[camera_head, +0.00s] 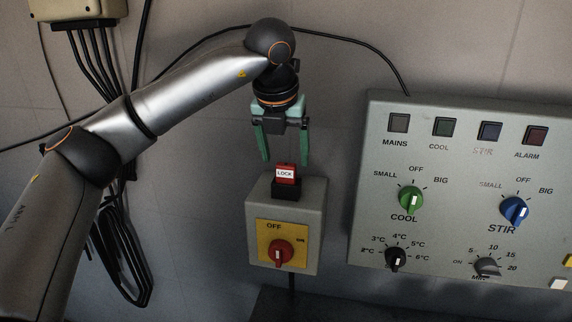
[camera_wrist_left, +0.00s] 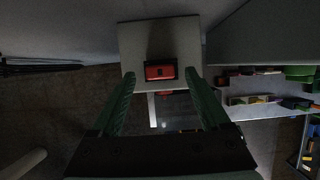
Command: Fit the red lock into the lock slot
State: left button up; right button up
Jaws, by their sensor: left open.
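The red lock (camera_head: 286,174), with a white LOCK label, stands upright in a black holder (camera_head: 286,190) on top of the grey switch box (camera_head: 314,225). In the left wrist view the red lock (camera_wrist_left: 160,72) shows from above inside the dark rim of the holder. I cannot tell how deep it sits. My left gripper (camera_head: 285,162) is open and empty, pointing down just above the lock, with its green fingers to either side. It does not appear to touch the lock. My right gripper is not in view.
The box front has a yellow plate with a red rotary switch (camera_head: 281,252). A large grey control panel (camera_head: 460,200) with knobs and buttons stands close on the right. Black cables (camera_head: 118,250) hang on the wall at left. The wall above the gripper is mostly clear.

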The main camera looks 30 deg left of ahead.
pick_arm(q)
jog(key=a+v, duration=0.1)
jog(key=v, duration=0.7)
jog(key=shift+d+r, duration=0.2)
jog(key=shift+d, duration=0.35)
